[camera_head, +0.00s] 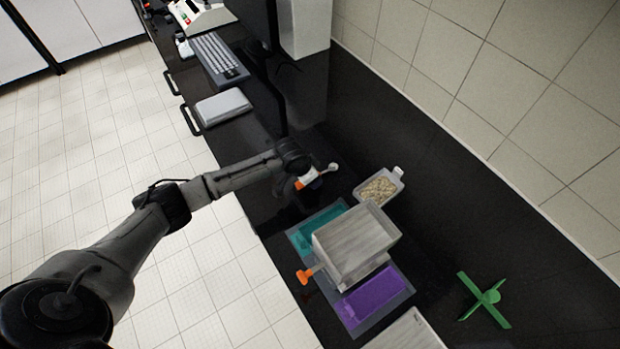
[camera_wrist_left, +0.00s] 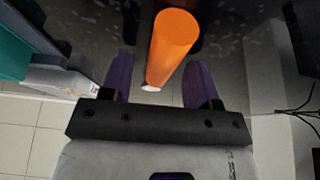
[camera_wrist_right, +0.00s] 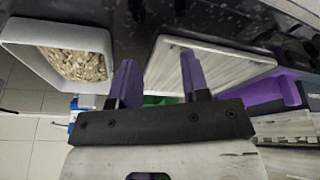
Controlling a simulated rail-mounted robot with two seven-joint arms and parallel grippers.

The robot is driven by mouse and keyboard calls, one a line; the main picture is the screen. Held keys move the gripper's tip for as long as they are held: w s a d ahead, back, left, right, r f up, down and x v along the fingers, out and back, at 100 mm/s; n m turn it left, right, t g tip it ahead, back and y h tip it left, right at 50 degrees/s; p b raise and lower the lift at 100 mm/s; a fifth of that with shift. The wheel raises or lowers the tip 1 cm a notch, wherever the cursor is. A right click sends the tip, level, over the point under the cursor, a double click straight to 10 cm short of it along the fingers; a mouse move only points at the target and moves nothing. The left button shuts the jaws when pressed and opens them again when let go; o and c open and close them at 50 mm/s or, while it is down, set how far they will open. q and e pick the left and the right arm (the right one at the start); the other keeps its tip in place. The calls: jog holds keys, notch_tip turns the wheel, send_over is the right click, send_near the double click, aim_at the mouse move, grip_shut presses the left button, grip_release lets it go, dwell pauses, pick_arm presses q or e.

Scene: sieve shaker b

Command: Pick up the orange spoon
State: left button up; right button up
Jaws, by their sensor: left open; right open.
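The orange spoon (camera_head: 301,183) lies at the end of my left arm in the head view, with a pale bowl (camera_head: 333,167) at its right end. In the left wrist view its orange handle (camera_wrist_left: 172,42) is a thick cylinder between the two purple fingers. My left gripper (camera_wrist_left: 161,75) is open, with a finger on each side of the handle and visible gaps. Its fingertips are hard to make out in the head view. My right gripper (camera_wrist_right: 159,82) is open and empty in the right wrist view; I cannot find it in the head view.
A grey box (camera_head: 345,240) with an orange knob (camera_head: 305,275) stands by a teal tray (camera_head: 300,236) and a purple tray (camera_head: 372,297). A bin of pellets (camera_head: 380,188) is behind. A green propeller-shaped thing (camera_head: 487,296) lies right. The black counter (camera_head: 440,215) is clear between.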

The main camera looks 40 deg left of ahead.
pick_arm(q)
jog(key=shift+c, duration=0.4)
jog(key=c, duration=0.9)
